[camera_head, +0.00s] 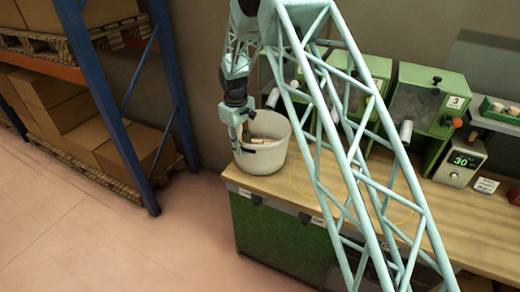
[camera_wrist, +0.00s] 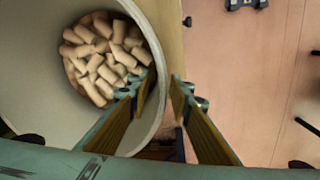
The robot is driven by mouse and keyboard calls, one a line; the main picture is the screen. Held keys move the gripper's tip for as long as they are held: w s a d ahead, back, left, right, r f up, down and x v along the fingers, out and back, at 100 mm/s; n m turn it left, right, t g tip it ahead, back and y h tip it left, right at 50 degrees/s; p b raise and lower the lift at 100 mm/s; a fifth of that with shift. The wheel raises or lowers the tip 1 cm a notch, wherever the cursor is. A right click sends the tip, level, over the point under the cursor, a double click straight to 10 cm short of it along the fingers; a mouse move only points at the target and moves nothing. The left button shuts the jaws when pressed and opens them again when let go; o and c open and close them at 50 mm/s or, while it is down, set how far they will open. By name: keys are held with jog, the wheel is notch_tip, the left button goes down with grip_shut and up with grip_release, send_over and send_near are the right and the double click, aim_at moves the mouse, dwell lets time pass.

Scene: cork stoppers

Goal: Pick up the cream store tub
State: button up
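The cream tub (camera_head: 262,157) stands upright on the left end of the wooden workbench, with cork stoppers inside it. In the wrist view the tub (camera_wrist: 40,75) fills the left side, and a pile of pale corks (camera_wrist: 103,58) shows inside. My gripper (camera_head: 241,140) points down at the tub's left rim. In the wrist view my gripper (camera_wrist: 163,80) straddles the rim, one finger inside the tub and one outside. A narrow gap shows between the fingers and the wall, so it looks open. Contact low on the wall is hidden.
Green machines (camera_head: 427,100) stand along the back of the workbench (camera_head: 460,227), with a display box (camera_head: 460,162) at right. Blue-framed shelving with cartons (camera_head: 130,147) is at left. The floor (camera_head: 110,235) between is clear. My lattice arm hides part of the bench.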

aim_at(244, 162)
jog(key=shift+f, duration=0.2)
jog(key=shift+w+d+f+p, duration=0.15)
jog(key=shift+f+p, duration=0.15)
jog(key=shift+f, duration=0.9)
jog(key=shift+s+d+f+p, duration=0.1)
jog(key=shift+f+p, duration=0.15)
jog(key=shift+f, duration=0.95)
jog(key=shift+w, duration=0.1)
grip_shut()
